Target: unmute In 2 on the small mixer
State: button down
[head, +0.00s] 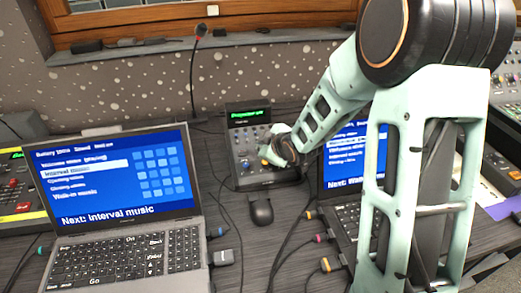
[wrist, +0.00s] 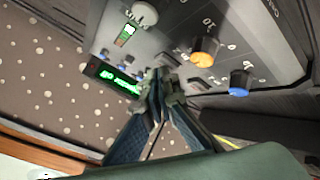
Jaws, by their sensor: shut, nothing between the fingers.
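In the wrist view the mixer's grey panel (wrist: 225,22) is close, turned in the picture, with an orange knob (wrist: 205,52), a blue knob (wrist: 240,82), a pale knob (wrist: 145,14) and dark oblong buttons. A small green light (wrist: 125,34) is lit. My gripper (wrist: 166,86) is shut and empty, its tips close over the panel near the display; contact cannot be told. The In 2 label and its mute button cannot be made out.
The left laptop (head: 120,185) and the right laptop (head: 338,215) flank the mixer. A gooseneck microphone (head: 195,75) stands behind. My arm comes in from the right and covers part of the right laptop.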

jog(key=shift+r, duration=0.4)
jog(key=r+p, duration=0.1)
jog(key=r, duration=0.1)
jog(key=r+p, duration=0.3)
jog(key=r, duration=0.1)
jog(key=shift+s+p, duration=0.3)
jog(key=shift+s, duration=0.1)
jog(key=shift+d, duration=0.1)
